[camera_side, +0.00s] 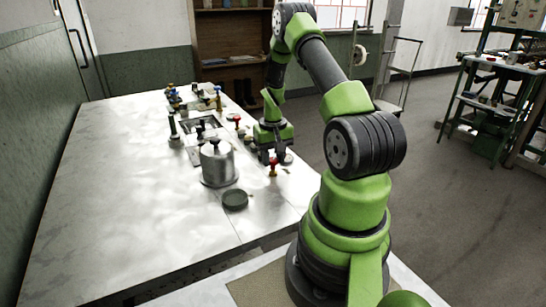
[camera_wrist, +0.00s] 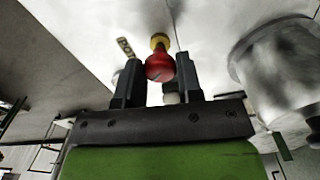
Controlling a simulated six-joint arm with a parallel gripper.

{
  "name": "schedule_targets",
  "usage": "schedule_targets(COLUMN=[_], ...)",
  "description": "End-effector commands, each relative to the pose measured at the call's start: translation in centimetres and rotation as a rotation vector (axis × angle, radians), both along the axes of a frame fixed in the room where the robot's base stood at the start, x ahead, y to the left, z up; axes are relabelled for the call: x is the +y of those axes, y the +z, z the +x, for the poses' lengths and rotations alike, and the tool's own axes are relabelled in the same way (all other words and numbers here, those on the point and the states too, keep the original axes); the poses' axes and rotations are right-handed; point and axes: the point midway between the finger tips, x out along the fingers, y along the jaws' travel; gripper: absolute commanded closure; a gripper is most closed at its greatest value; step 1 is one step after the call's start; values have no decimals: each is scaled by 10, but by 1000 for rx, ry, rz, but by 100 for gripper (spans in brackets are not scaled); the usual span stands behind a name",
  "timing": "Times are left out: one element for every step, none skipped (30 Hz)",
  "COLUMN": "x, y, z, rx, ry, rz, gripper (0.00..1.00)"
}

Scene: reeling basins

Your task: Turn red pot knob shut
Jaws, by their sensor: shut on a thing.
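The red pot knob (camera_wrist: 159,66) sits on a yellow base beside a small tag reading "POT" (camera_wrist: 126,47) in the wrist view. My gripper (camera_wrist: 159,78) has one finger on each side of the knob and is shut on it. In the side view my gripper (camera_side: 274,156) points down at the right edge of the table, with the red knob (camera_side: 273,166) low at its fingers. The fingers partly hide the knob's surroundings, and I cannot tell its turn angle.
A lidded metal pot (camera_side: 217,162) stands left of my gripper; it also shows in the wrist view (camera_wrist: 282,68). A dark round disc (camera_side: 235,199) lies in front of it. Another red knob (camera_side: 237,121) and several coloured valves (camera_side: 172,92) stand further back. The table's left side is clear.

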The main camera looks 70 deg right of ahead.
Motion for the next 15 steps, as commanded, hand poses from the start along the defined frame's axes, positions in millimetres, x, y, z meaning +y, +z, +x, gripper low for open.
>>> schedule_targets(x=[0, 0, 0, 0, 0, 0, 0, 0, 0, 0, 0, 0, 0, 0, 0], y=[1, 1, 1, 1, 1, 1, 1, 1, 1, 1, 1, 1, 1, 1, 1], z=[0, 0, 0, 0, 0, 0, 0, 0, 0, 0, 0, 0, 0, 0, 0], rx=[1, 1, 1, 1, 1, 1, 1, 1, 1, 1, 1, 1, 1, 1, 1], ry=[-46, -75, -113, -141, -169, -207, -234, -261, -297, -322, -347, -380, -403, -426, -455], rz=[1, 1, 1, 1, 1, 1, 1, 1, 1, 1, 1, 1, 1, 2, 2], gripper=[90, 90, 90, 90, 90, 90, 90, 90, 90, 90, 90, 90, 90, 90, 90])
